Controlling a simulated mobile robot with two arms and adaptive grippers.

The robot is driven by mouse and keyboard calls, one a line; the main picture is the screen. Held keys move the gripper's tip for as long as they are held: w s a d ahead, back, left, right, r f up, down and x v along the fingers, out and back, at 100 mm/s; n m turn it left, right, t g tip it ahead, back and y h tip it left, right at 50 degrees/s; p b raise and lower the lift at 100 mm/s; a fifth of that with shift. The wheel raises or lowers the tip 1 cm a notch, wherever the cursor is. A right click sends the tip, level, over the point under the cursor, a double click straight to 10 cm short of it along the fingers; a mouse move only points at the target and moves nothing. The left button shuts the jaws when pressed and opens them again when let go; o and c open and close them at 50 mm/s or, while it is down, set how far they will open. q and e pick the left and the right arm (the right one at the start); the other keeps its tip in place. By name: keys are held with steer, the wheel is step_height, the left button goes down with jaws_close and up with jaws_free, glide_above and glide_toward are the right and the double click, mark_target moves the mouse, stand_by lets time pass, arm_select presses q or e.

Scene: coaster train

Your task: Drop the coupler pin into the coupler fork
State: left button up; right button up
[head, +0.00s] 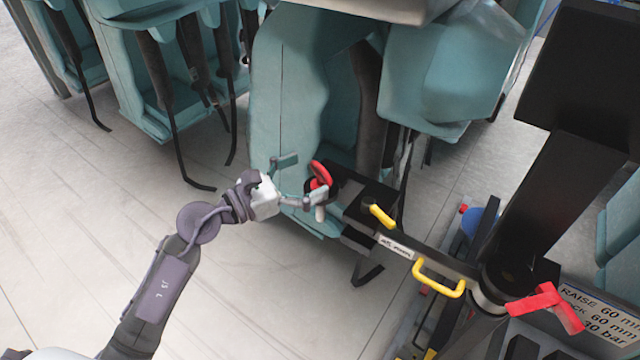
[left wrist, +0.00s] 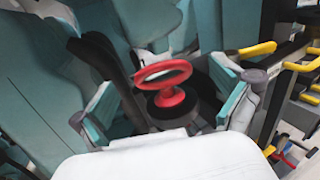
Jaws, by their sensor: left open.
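The coupler pin shows as a red ring handle (head: 321,174) in front of the teal coaster car; in the left wrist view its red ring and collar (left wrist: 163,73) stand over a dark round part. My left gripper (head: 301,178) is open, and in the left wrist view its teal-padded fingers (left wrist: 168,106) are on either side of the pin, apart from the ring. The dark coupler end (head: 352,192) is just right of the pin. I cannot tell whether the pin's lower part sits in the fork, as it is hidden. My right gripper is not in view.
A black bar with a yellow handle (head: 438,278) and a yellow lever (head: 381,215) runs right to a black column (head: 560,190). A red lever (head: 545,306) is at the right. The floor (head: 90,190) at left is clear.

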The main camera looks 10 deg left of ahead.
mark_target(317, 170)
arm_select(q)
steer(key=x, duration=0.3)
steer(key=shift+w+d+p, duration=0.1)
steer(key=shift+d+p, duration=0.05)
steer(key=shift+p, duration=0.15)
steer(key=shift+c, duration=0.5)
steer(key=c, duration=1.7)
steer(key=shift+r, duration=0.1)
